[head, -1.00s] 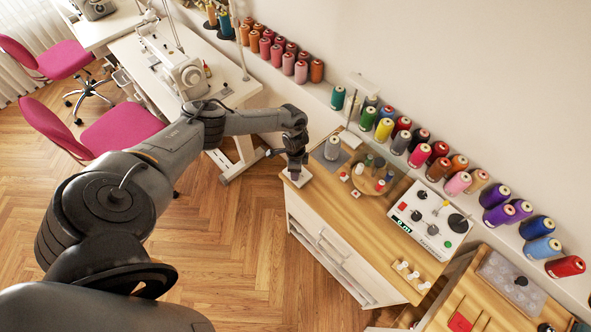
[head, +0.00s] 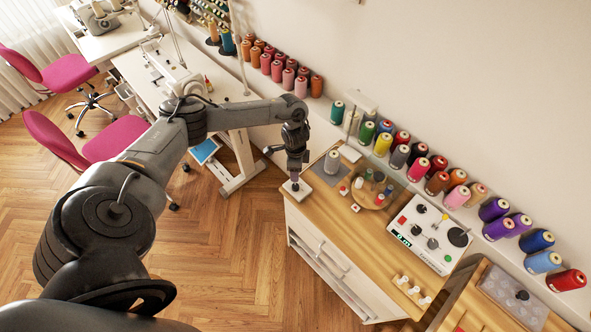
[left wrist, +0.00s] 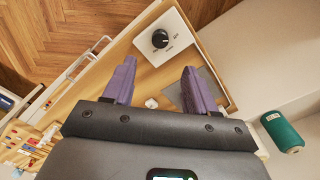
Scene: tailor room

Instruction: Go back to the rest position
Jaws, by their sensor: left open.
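My left arm reaches across the head view from the lower left. Its gripper (head: 294,183) points down over a small white box (head: 289,192) at the left corner of the wooden cabinet top (head: 335,220). The left wrist view shows two purple fingers spread apart (left wrist: 158,78) with nothing held between them. The white box with a black knob (left wrist: 161,39) lies beyond the fingertips there. The exact gap between fingers and box is hard to judge. My right gripper is in neither view.
A grey spool on a dark pad (head: 332,161), a round wooden tray with small spools (head: 372,198) and a white control box (head: 430,233) stand on the cabinet. Thread cones line the wall ledge. Sewing tables and pink chairs (head: 115,137) are at left.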

